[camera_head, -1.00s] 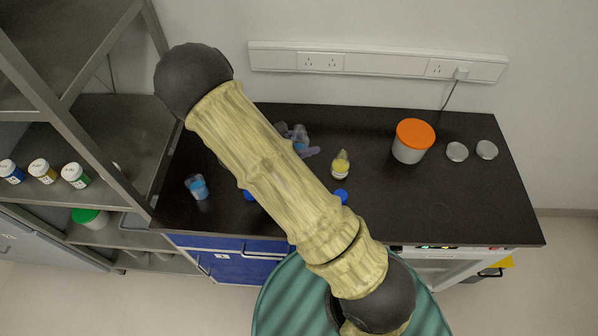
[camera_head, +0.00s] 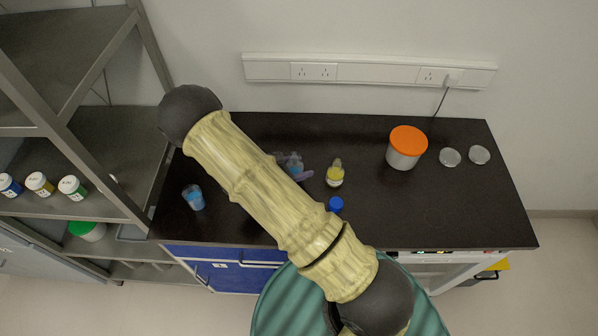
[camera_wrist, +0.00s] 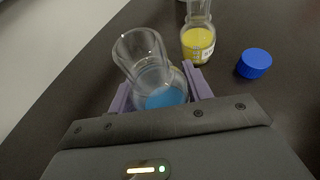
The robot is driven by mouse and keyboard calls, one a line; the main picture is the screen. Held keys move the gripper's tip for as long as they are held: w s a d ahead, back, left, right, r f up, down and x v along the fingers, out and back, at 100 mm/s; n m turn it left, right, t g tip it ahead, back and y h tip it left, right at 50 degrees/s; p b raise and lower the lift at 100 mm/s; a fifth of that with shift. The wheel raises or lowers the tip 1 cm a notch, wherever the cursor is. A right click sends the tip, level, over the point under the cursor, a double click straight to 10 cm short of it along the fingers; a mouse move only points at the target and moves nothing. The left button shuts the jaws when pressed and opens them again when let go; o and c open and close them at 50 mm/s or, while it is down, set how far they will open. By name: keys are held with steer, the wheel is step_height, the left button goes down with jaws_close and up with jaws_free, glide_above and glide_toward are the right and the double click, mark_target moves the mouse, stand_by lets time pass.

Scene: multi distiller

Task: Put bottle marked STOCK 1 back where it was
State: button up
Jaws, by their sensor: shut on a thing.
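My gripper (camera_wrist: 160,92) is shut on a clear glass vessel with blue liquid (camera_wrist: 166,97), with a lilac finger on each side. The vessel's wide mouth is open and no cap is on it. In the head view, my gripper (camera_head: 293,166) shows small beyond my arm, over the dark bench. A clear bottle with yellow liquid (camera_head: 335,175) stands to its right; it also shows in the wrist view (camera_wrist: 198,42). A blue cap (camera_head: 336,204) lies in front of that bottle. No STOCK 1 marking is readable in either view.
A beaker with blue liquid (camera_head: 193,198) stands at the bench's left. A white tub with an orange lid (camera_head: 406,148) and two clear dishes (camera_head: 450,157) are at the right. Several small bottles (camera_head: 72,187) stand on the metal shelf at left. The bench's right front is clear.

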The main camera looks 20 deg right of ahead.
steer(key=shift+f, duration=1.5)
steer(key=shift+f, duration=0.15)
steer(key=o, duration=1.1)
steer(key=shift+r+p, duration=0.25)
steer(key=shift+p, duration=0.1)
steer(key=b+v, duration=0.3)
steer(key=v, duration=0.9)
steer(key=shift+f, duration=0.15)
